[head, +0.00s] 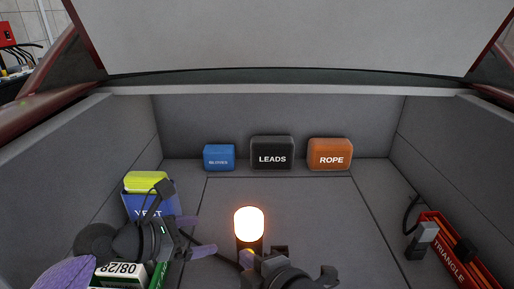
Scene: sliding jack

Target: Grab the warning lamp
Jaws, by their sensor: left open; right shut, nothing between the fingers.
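The warning lamp (249,223) glows white-orange and stands upright near the middle of the trunk floor, with a dark base below the light. My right gripper (262,256) is shut and empty, just in front of the lamp and slightly to its right in the picture. It covers the lowest part of the lamp's base; I cannot tell whether they touch. My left gripper (178,226) is open at the left, in front of the blue vest pack, apart from the lamp.
A blue vest pack (135,205) with a yellow top stands at the left wall. Blue gloves (219,157), black leads (272,149) and orange rope (330,152) cases line the back. A red triangle box (458,262) lies at the right. The floor behind the lamp is clear.

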